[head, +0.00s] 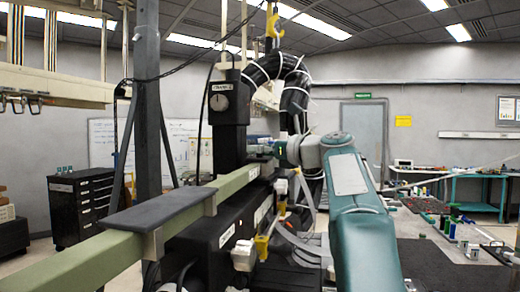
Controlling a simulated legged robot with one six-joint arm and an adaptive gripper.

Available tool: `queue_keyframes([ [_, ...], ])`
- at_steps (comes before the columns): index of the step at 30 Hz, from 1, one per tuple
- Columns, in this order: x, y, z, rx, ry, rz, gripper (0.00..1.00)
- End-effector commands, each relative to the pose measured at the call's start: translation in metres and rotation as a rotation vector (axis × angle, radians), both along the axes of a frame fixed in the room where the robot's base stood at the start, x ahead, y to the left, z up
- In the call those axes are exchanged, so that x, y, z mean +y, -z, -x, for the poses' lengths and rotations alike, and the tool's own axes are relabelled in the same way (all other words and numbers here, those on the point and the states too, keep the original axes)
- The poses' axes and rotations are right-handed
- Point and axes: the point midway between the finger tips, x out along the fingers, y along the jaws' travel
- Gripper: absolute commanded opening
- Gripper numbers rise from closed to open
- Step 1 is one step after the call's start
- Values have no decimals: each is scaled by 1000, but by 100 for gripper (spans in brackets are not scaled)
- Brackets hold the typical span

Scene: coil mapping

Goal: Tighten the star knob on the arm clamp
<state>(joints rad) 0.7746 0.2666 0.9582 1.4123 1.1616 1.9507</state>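My teal and grey arm reaches up from the lower right. Its end, my gripper (262,147), points left at the black upright (229,147) above the long green beam (120,250). The gripper is small and seen from behind, so I cannot tell whether its fingers are open or shut, or whether they touch anything. I cannot make out the star knob or the arm clamp clearly; the spot at the fingertips is partly hidden.
A dark flat plate (150,210) lies on the beam. Thick black hoses (297,90) and a yellow hook (273,22) hang above the wrist. White and yellow fittings (243,254) and cables crowd below. A grey post (147,120) stands left.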

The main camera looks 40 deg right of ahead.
Motion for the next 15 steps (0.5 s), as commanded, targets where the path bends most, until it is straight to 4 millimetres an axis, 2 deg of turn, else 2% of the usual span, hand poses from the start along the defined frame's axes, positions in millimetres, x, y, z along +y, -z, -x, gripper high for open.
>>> queue_keyframes([
  [10,0,0,0,-2,17,-2,11],
  [15,1,-1,0,-2,78,-1,11],
])
